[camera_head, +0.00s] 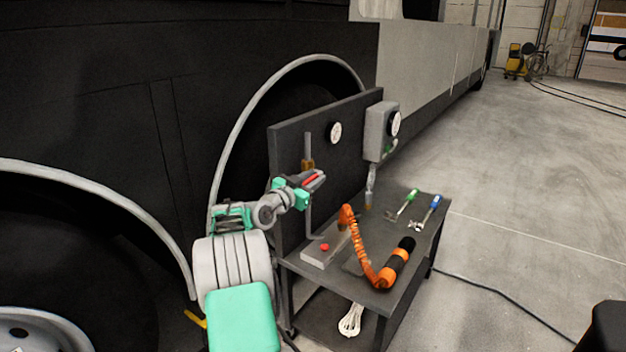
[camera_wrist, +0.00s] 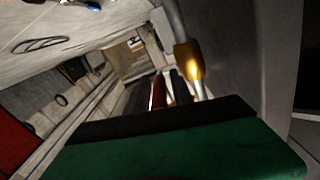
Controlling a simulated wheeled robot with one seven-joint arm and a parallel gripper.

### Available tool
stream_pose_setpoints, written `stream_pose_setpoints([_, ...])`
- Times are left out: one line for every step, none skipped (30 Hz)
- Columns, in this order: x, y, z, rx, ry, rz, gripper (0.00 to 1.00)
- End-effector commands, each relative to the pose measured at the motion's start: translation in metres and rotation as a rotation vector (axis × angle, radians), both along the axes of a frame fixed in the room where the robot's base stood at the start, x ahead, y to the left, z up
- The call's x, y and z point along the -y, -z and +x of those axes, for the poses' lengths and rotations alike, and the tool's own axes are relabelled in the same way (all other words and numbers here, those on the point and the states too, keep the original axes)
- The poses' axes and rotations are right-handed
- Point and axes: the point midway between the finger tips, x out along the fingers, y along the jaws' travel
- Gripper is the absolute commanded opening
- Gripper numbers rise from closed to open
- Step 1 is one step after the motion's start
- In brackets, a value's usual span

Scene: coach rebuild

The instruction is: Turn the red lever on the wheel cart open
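The red lever (camera_head: 313,181) is on the pipe with the brass valve body (camera_head: 308,165), in front of the cart's dark back panel. My gripper (camera_head: 318,177) is at the lever from the left. In the wrist view the red lever (camera_wrist: 158,92) lies between my two dark fingers (camera_wrist: 162,93), with a thin bright gap on its right side. The fingers look apart, not pressed on it. The brass valve body shows just beyond, at the upper right of the wrist view (camera_wrist: 188,62). The lever's joint is partly hidden in the head view.
The wheel cart (camera_head: 410,262) holds an orange coiled hose (camera_head: 361,255) with a dark-ended handle, a grey box with a red button (camera_head: 324,247), and green (camera_head: 411,196) and blue (camera_head: 435,202) handled tools. A grey gauge box (camera_head: 378,132) stands right. Floor at right is mostly clear.

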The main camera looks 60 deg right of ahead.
Motion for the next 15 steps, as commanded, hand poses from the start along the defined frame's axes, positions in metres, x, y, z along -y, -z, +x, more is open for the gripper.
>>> stream_pose_setpoints([-0.0001,0.0000,0.0000,0.000,0.000,0.000,0.23])
stream_pose_setpoints([-0.0001,0.0000,0.0000,0.000,0.000,0.000,0.21])
stream_pose_setpoints([-0.0002,0.0000,0.0000,0.000,0.000,0.000,0.17])
stream_pose_setpoints([-0.0002,0.0000,0.0000,0.000,0.000,0.000,0.15])
stream_pose_setpoints([-0.0002,0.0000,0.0000,0.000,0.000,0.000,0.12])
stream_pose_setpoints([-0.0002,0.0000,0.0000,0.000,0.000,0.000,0.09])
stream_pose_setpoints([-0.0002,0.0000,0.0000,0.000,0.000,0.000,0.07])
stream_pose_setpoints([-0.0002,0.0000,0.0000,0.000,0.000,0.000,0.04])
stream_pose_setpoints([-0.0002,0.0000,0.0000,0.000,0.000,0.000,0.01])
stream_pose_setpoints([-0.0002,0.0000,0.0000,0.000,0.000,0.000,0.00])
stream_pose_setpoints([-0.0002,0.0000,0.0000,0.000,0.000,0.000,0.00])
stream_pose_setpoints([-0.0002,0.0000,0.0000,0.000,0.000,0.000,0.00])
stream_pose_setpoints([-0.0002,0.0000,0.0000,0.000,0.000,0.000,0.00])
stream_pose_setpoints([-0.0003,0.0000,0.0000,0.000,0.000,0.000,0.00])
stream_pose_setpoints([-0.0003,0.0000,0.0000,0.000,0.000,0.000,0.00])
